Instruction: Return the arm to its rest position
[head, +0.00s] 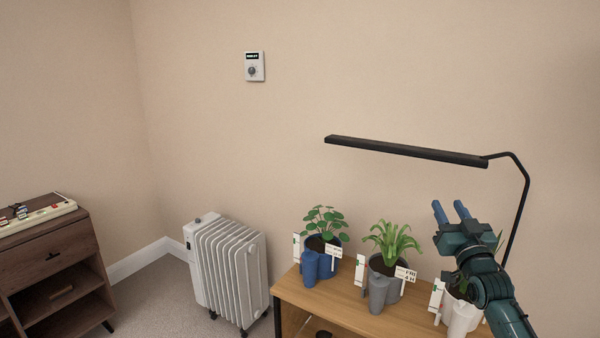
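My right gripper (451,212) is raised at the right of the head view, in front of the right end of the wooden stand. Its two teal fingers point up and to the left, with a gap between them and nothing held. The gripper and forearm cover part of a plant in a white pot (462,318). My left gripper is not in the picture.
A wooden stand (345,312) bears a blue pot (318,265) and a grey pot (378,290), each with a plant and tags. A black lamp (405,150) reaches over them. A white radiator (230,270) stands left. A dark cabinet (55,255) is far left.

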